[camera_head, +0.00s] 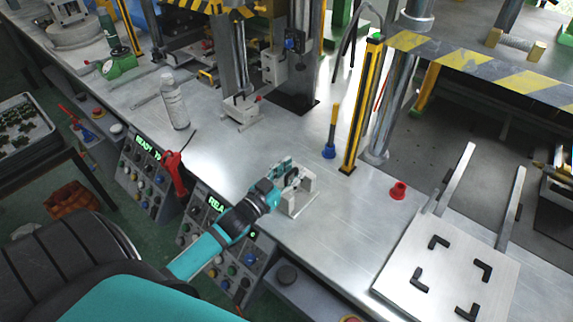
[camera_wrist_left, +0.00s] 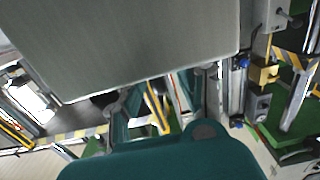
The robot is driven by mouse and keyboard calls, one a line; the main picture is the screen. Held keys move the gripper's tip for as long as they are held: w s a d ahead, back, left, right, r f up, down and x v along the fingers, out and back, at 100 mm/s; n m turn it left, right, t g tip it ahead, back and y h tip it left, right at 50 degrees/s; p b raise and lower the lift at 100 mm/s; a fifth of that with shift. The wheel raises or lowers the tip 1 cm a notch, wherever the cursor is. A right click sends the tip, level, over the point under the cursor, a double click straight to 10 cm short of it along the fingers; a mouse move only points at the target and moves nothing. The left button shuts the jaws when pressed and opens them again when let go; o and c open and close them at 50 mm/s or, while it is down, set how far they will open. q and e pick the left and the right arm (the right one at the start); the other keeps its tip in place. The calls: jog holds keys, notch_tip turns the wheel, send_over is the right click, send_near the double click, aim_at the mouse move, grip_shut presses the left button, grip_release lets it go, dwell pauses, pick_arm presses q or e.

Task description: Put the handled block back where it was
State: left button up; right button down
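The handled block (camera_head: 304,200), a pale grey piece with a flat base and upright sides, is at the front edge of the steel table, right of centre in the head view. My left gripper (camera_head: 287,176) reaches it from the left, with its fingers closed around the handle at its top. I cannot tell whether the base touches the table. In the left wrist view a broad flat grey surface (camera_wrist_left: 130,45), which looks like the block's base, fills the upper part beyond my fingers (camera_wrist_left: 155,105). The grip itself is partly hidden there. My right gripper is not in view.
A white plate with black corner marks (camera_head: 447,270) lies at the right.

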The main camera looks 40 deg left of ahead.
pick_arm(q)
jog(key=shift+s, duration=0.35)
jog(key=s+b, duration=0.2)
jog(key=s, duration=0.9)
jog(key=shift+s+a, duration=0.2)
jog(key=shift+a, duration=0.25)
